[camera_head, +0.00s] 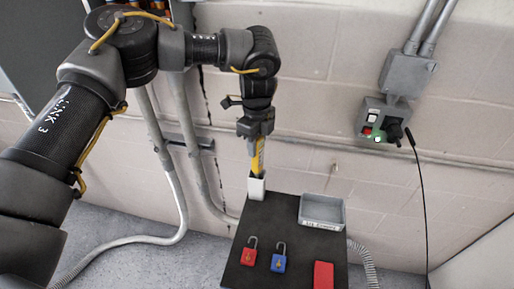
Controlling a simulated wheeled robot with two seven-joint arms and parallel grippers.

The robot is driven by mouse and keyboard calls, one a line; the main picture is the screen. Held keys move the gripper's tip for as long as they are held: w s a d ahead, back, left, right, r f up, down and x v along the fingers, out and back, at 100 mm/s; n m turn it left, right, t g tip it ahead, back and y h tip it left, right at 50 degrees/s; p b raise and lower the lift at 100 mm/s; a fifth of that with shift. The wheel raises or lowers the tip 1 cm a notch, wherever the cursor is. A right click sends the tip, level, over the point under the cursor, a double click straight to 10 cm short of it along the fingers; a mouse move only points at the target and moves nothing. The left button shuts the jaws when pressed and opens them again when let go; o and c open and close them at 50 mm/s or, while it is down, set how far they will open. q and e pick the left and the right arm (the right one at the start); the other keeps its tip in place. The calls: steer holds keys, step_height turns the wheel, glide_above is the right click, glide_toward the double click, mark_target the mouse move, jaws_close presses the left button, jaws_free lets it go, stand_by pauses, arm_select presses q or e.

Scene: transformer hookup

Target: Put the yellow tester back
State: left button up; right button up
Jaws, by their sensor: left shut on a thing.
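My left gripper (257,138) points down and is shut on the upper part of the yellow tester (258,158). The tester is slim and upright. Its lower end meets the white holder (256,188) at the back left corner of the black table. I cannot tell how deep it sits in the holder, as the holder's front hides its lower end. My right gripper is not in view.
The black table (262,222) carries a red padlock (249,256), a blue padlock (278,263), a red block (323,275) and a grey tray (322,211). A control box (370,117) with a green light is on the wall. Conduits run at the left.

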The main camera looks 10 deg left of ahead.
arm_select(q)
steer(key=shift+f, duration=0.65)
steer(key=shift+w+f, duration=0.1)
steer(key=shift+f, duration=0.35)
steer(key=o, duration=1)
step_height(320, 180, up, 11)
steer(key=shift+b, duration=1.15)
steer(key=shift+r, duration=0.55)
